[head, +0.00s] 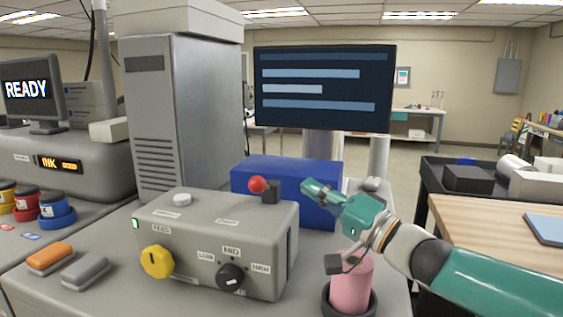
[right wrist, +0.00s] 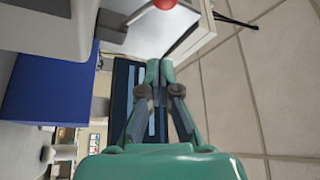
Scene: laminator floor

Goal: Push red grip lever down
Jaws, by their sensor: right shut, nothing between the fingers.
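The red grip lever (head: 257,184) shows as a red ball beside a small dark block on top of the grey control box (head: 215,236). It also shows at the top edge of the right wrist view (right wrist: 163,3), where it is cut off by the frame. My right gripper (head: 307,187) is shut and empty. It is to the right of the lever, near the right end of the box, and apart from the ball. In the right wrist view its closed fingertips (right wrist: 159,72) point away from me, below the ball in the picture. My left gripper is not in view.
A blue block (head: 285,170) stands behind the lever. The box carries a yellow knob (head: 157,262) and a black selector (head: 231,277). A pink cylinder (head: 352,287) stands in a dark holder under my right wrist. A dark monitor (head: 323,88) rises behind.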

